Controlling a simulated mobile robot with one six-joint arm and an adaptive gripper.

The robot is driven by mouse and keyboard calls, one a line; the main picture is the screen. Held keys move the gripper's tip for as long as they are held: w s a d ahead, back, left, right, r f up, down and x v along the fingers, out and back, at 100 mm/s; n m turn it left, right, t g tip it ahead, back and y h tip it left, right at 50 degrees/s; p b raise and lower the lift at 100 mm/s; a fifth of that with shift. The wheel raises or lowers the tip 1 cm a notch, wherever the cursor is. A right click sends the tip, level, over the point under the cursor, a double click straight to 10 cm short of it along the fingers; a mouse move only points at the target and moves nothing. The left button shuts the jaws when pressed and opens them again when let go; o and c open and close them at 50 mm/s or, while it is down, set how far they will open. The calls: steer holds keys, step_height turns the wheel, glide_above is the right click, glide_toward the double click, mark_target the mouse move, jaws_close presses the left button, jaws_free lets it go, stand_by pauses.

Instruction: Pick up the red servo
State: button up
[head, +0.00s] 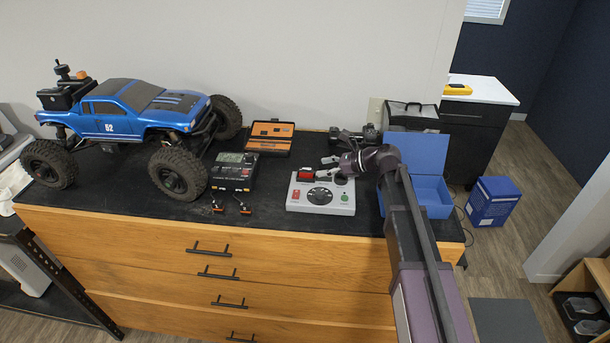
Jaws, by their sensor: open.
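A small red block (306,176), which looks like the red servo, sits at the upper left of a grey control box (300,206) on the black-topped cabinet. My gripper (322,167) reaches in from the right, its fingers pointing left, just right of the red block and above the box. The fingers are apart with nothing seen between them. I cannot tell whether a finger touches the block. The gripper hides part of the box's upper right.
A blue crawler truck (145,107) stands at the left. A black charger (234,171) and an open orange-and-black case (268,137) lie left of the box. An open blue box (431,196) stands at the right, behind my arm. The cabinet top's front strip is mostly clear.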

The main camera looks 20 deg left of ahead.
mark_target(308, 169)
steer(key=shift+b+x, duration=0.75)
steer(key=shift+x, duration=1.55)
steer(key=shift+w, duration=0.1)
steer(key=shift+d, duration=0.1)
jaws_close()
